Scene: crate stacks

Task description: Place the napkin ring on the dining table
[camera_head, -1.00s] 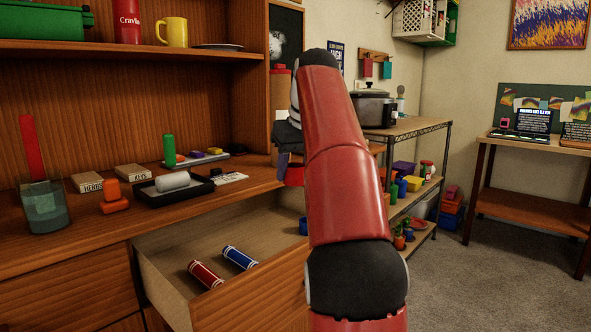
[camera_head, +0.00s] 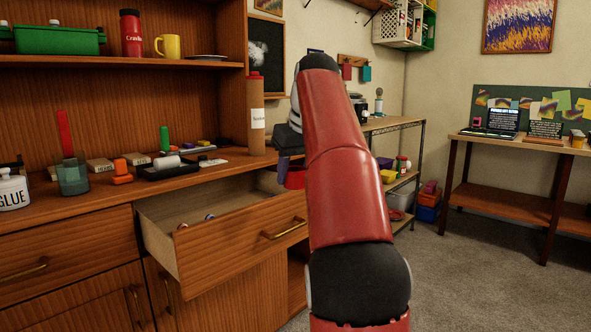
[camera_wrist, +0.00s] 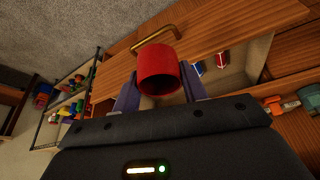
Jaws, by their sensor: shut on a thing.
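The red napkin ring (camera_wrist: 158,68) is a short, hollow cylinder held between the two fingers of my gripper (camera_wrist: 160,92) in the wrist view. My gripper is shut on it. In the head view the red ring (camera_head: 295,177) shows partly beside my arm, below my gripper (camera_head: 287,155), and appears in front of the open drawer. My arm hides part of it.
The open drawer (camera_head: 240,240) juts from the wooden cabinet (camera_head: 60,245) and holds a red and a blue cylinder. Several small things crowd the cabinet top. A wire-frame shelf (camera_head: 400,123) with bins stands behind my arm. Carpet (camera_head: 470,270) is clear at the right.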

